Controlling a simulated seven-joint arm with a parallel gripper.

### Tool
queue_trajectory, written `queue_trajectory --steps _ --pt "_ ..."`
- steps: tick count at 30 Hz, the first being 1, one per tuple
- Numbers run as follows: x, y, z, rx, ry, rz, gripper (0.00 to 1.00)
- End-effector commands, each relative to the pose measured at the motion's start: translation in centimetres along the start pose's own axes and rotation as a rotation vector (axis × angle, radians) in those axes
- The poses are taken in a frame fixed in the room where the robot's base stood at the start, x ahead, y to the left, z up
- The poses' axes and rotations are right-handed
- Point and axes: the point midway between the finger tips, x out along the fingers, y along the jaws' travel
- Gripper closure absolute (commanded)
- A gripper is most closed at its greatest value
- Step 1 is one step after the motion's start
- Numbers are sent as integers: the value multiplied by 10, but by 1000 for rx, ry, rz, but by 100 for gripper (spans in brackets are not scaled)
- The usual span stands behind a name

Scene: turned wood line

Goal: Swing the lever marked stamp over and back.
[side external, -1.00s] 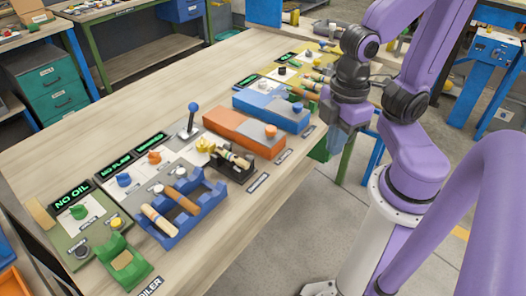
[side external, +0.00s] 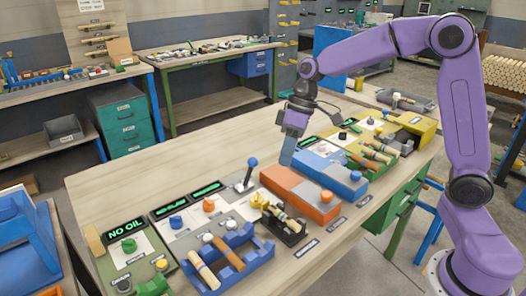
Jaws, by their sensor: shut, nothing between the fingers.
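A lever with a blue ball knob (side external: 252,163) stands on a pale plate near the middle of the bench, its dark rod tilted slightly to the right. I cannot read a stamp mark beside it. My gripper (side external: 287,159) is shut and empty, pointing down. In the picture it is to the right of the lever and apart from it, by the back edge of the orange and blue blocks. Its fingertips are small, and their height above the bench is hard to judge.
An orange block (side external: 296,194) and a blue block (side external: 330,174) lie right of the lever. A dark holder with wooden pieces (side external: 287,221) is in front. A blue rack (side external: 250,257) and panels with knobs are at left. The bench's back left (side external: 160,170) is clear.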

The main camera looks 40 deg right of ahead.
Motion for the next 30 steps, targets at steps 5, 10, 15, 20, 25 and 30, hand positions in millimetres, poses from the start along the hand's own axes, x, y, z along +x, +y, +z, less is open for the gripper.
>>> queue_trajectory --steps 5,10,15,20,25,30 --pt "-9 74 -34 98 100 -30 100" --pt "-21 148 -49 172 202 -44 100" --pt "-31 204 -50 220 283 -45 100" --pt "-37 230 -48 241 323 -43 100" --pt "-38 236 -47 242 333 -42 100" --pt "-38 235 -47 243 332 -42 100"
